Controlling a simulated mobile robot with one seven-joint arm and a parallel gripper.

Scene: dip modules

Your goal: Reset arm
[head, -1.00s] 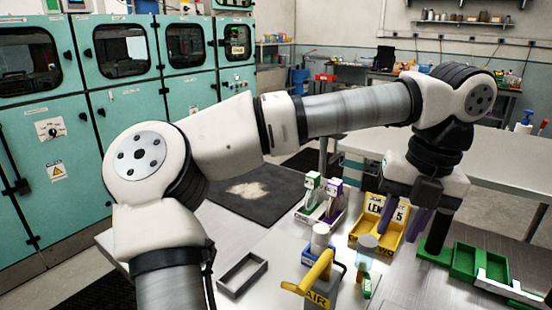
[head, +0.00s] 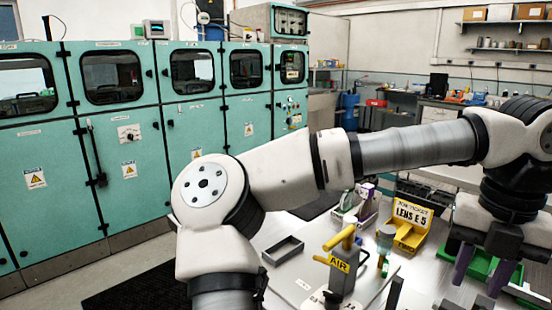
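My arm stretches across the head view from lower left to the right edge. My gripper (head: 481,272) points down at the right, in front of the green trays (head: 474,262). Its two purple fingers are spread apart, and I see nothing held between them. The exact height of the fingertips above the table is hard to tell. The yellow bin (head: 405,240) with a "LENS E 5" card stands to the left of the gripper, apart from it.
A yellow-handled AIR tool (head: 340,255) stands on the metal table near a cylinder-topped item (head: 386,236). A grey open frame tray (head: 283,250) lies to its left. Teal cabinets (head: 140,150) line the left wall.

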